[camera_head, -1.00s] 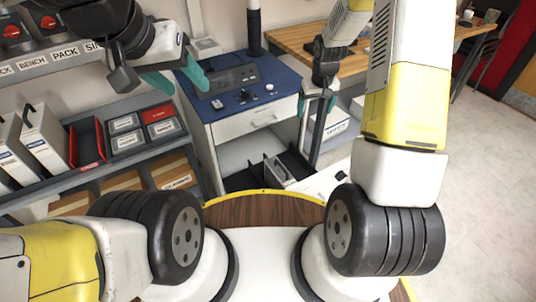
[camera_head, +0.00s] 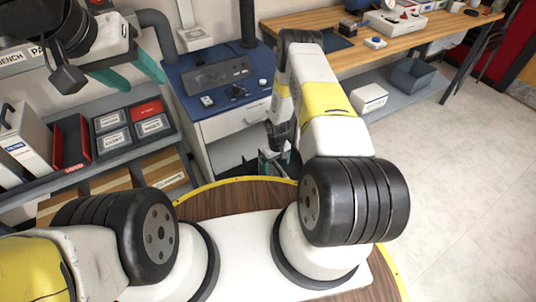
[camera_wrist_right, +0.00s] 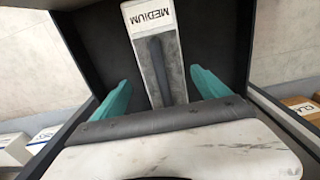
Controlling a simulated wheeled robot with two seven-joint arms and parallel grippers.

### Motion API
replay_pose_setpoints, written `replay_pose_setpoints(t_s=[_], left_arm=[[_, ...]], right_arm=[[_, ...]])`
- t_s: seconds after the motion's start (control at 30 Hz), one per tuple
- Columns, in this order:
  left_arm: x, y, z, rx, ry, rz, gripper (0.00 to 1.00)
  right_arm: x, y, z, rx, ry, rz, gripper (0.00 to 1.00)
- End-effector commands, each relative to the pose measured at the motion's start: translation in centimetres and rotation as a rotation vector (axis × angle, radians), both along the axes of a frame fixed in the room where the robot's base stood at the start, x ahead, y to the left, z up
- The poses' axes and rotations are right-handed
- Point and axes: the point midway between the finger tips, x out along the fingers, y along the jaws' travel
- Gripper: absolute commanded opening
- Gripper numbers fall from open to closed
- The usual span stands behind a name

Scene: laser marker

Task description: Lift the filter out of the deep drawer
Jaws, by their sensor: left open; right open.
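The filter (camera_wrist_right: 178,62) is a pale grey block with a dark strip along it and a white end marked MEDIUM. It sits inside the dark deep drawer (camera_wrist_right: 225,35), seen from above in the right wrist view. My right gripper (camera_wrist_right: 160,80) is open, with one teal finger on each side of the filter and gaps between. In the head view my right gripper (camera_head: 280,155) is down at the drawer, and my arm hides most of the filter and drawer. My left gripper (camera_head: 145,82) is open and empty, high at the upper left.
The blue-topped cabinet (camera_head: 215,80) stands behind the drawer. A grey shelf (camera_head: 110,160) with several labelled bins is at the left. A wooden bench (camera_head: 410,42) is at the back right. The floor at the right is clear.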

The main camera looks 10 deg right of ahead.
Motion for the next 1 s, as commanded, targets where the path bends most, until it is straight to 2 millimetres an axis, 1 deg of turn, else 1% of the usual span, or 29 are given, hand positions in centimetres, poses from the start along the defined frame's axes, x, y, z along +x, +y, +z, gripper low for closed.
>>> replay_pose_setpoints(t_s=[0.2,0.3,0.4,0.6,0.77,0.8,0.87,1.0], left_arm=[[0.0,0.0,0.0,0.000,0.000,0.000,0.54],[0.0,0.0,0.0,0.000,0.000,0.000,0.54],[0.0,0.0,0.0,0.000,0.000,0.000,0.54],[0.0,0.0,0.0,0.000,0.000,0.000,0.54],[0.0,0.0,0.0,0.000,0.000,0.000,0.54],[0.0,0.0,0.0,0.000,0.000,0.000,0.54],[0.0,0.0,0.0,0.000,0.000,0.000,0.54],[0.0,0.0,0.0,0.000,0.000,0.000,0.54]], right_arm=[[-0.5,0.5,-3.3,0.000,0.000,0.000,0.85],[-0.4,0.5,-4.3,0.000,0.000,0.000,0.85],[-0.4,0.5,-4.8,0.000,0.000,0.001,0.85],[-0.4,0.5,-4.8,0.000,0.000,0.000,0.85],[-0.4,0.5,-4.7,0.000,0.000,0.000,0.54],[-0.4,0.5,-4.7,0.000,0.000,0.000,0.46],[-0.4,0.5,-4.7,0.000,0.000,0.000,0.34],[-0.4,0.5,-4.7,0.000,0.000,0.000,0.07]])
